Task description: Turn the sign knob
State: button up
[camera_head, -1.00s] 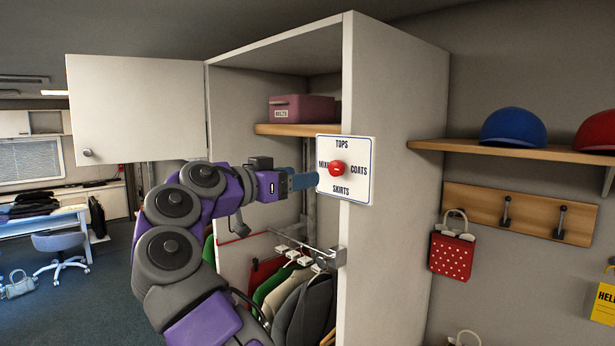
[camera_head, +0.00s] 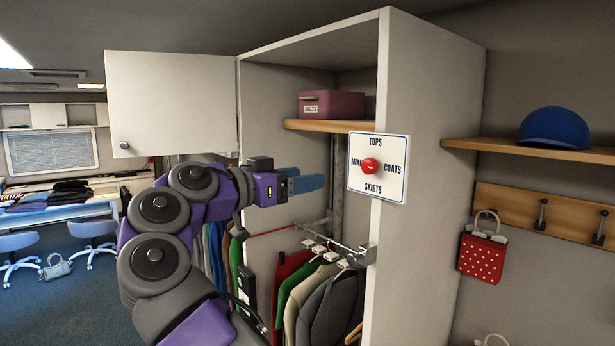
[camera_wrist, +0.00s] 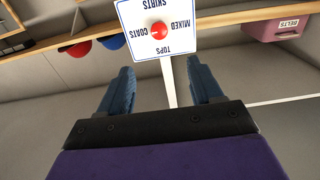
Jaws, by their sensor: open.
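The sign (camera_head: 378,190) is a white square plate on the wardrobe's front edge. It reads TOPS at the top, COATS at the right, SKIRTS at the bottom and MIXED, partly covered, at the left. A round red knob (camera_head: 370,166) sits at its middle. My gripper (camera_head: 322,182) has blue fingers and is left of the sign, apart from the knob. In the wrist view the sign (camera_wrist: 183,42) appears upside down with the red knob (camera_wrist: 158,30) beyond the fingertips. My gripper (camera_wrist: 160,82) is open and empty there.
The wardrobe (camera_head: 425,150) has its door (camera_head: 170,105) open at the left. Inside are a pink BELTS box (camera_head: 331,104) on a shelf and hanging clothes (camera_head: 325,305). At the right are a blue cap (camera_head: 553,127) and a red dotted bag (camera_head: 482,257).

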jog(key=p+v, duration=0.8)
jog(key=v, duration=1)
jog(key=shift+r+p, duration=0.35)
jog(key=shift+p, duration=0.05)
dwell(0.6)
jog(key=shift+s+d+f+p, duration=0.1)
jog(key=shift+s+p, duration=0.15)
jog(key=shift+p, duration=0.15)
jog(key=shift+s+f, duration=0.1)
